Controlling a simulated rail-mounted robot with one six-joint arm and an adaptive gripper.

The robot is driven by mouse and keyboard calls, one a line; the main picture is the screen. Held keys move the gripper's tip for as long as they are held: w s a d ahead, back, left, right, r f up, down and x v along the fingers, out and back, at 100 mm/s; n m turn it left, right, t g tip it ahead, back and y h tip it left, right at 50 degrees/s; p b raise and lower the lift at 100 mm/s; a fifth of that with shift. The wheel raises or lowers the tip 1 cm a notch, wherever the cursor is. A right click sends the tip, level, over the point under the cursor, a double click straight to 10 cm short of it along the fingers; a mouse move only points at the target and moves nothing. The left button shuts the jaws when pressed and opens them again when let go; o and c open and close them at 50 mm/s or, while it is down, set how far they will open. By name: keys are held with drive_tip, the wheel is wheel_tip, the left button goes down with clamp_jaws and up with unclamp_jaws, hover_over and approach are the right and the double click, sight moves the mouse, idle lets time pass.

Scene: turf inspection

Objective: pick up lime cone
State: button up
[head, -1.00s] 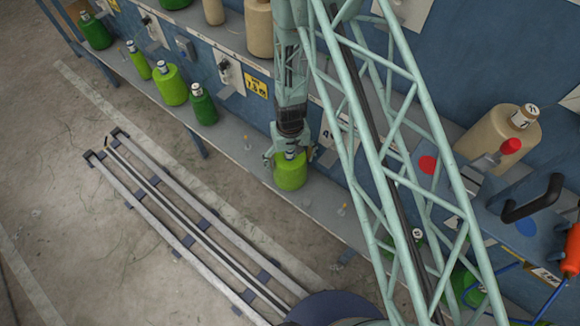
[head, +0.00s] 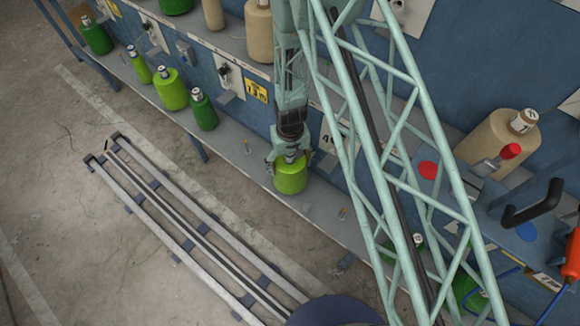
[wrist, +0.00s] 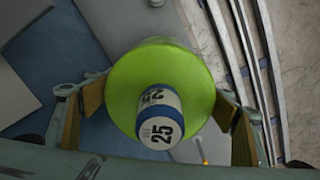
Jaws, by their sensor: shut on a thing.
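The lime cone (head: 290,176) is a lime-green rounded body with a narrow neck, at the front edge of the lower grey shelf in the head view. My gripper (head: 290,158) is over it from above and shut on it. In the wrist view the lime cone (wrist: 185,65) fills the middle, its white and blue top marked 25. The gripper's tan finger pads (wrist: 165,118) stand on either side of it. I cannot tell whether its base touches the shelf.
Along the shelf (head: 235,140) to the left stand another lime cone (head: 170,90), a slimmer lime one (head: 139,66) and dark green ones (head: 203,109). A large beige one (head: 490,143) stands at right. A floor rail (head: 190,228) runs in front.

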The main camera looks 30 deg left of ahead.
drive_tip(key=shift+r+p, duration=0.6)
drive_tip(key=shift+r, duration=4.1)
